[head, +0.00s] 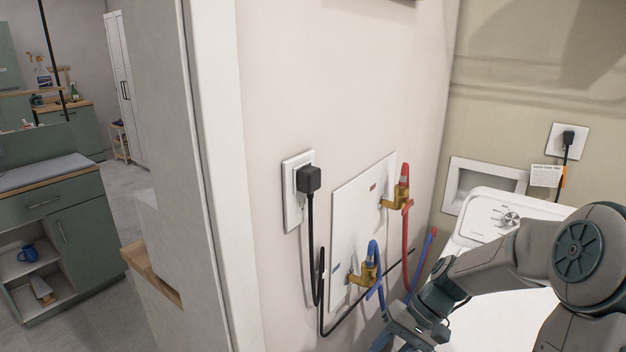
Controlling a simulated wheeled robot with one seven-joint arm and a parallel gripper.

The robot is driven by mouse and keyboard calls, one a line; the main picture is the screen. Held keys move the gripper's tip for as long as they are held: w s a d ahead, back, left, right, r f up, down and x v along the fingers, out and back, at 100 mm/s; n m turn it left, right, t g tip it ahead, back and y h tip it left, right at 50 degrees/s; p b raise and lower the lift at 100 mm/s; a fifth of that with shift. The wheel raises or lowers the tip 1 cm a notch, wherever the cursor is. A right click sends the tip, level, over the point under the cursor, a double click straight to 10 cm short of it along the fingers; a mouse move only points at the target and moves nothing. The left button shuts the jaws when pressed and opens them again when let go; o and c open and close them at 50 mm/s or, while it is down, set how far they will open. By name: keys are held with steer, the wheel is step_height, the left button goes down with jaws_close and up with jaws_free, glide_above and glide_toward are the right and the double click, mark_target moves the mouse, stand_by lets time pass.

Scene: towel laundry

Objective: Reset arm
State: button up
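My arm reaches in from the right edge of the head view, bent at a large grey joint. Its forearm slopes down and left in front of a white washing machine (486,212). My gripper (403,342) is at the bottom edge, partly cut off by the frame. Its fingertips do not show clearly, so I cannot tell whether it is open or shut, or if it holds anything. It appears close to the blue hose (381,285) and the wall in this view; the true gap is unclear.
A white wall panel (350,220) carries brass taps with a red hose (408,240) and the blue hose. A black plug (309,179) sits in an outlet left of it. A wall edge (215,180) divides off a room with a green cabinet (75,220) and open floor.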

steer(key=s+r+n+t+h, duration=0.1)
steer(key=s+r+t+h, duration=0.4)
steer(key=s+r, duration=0.5)
steer(key=s+h, duration=0.2)
steer(key=s, duration=0.1)
steer(key=shift+s+d+r+t, duration=0.15)
steer(key=shift+r+t, duration=0.15)
steer(key=shift+r, duration=0.1)
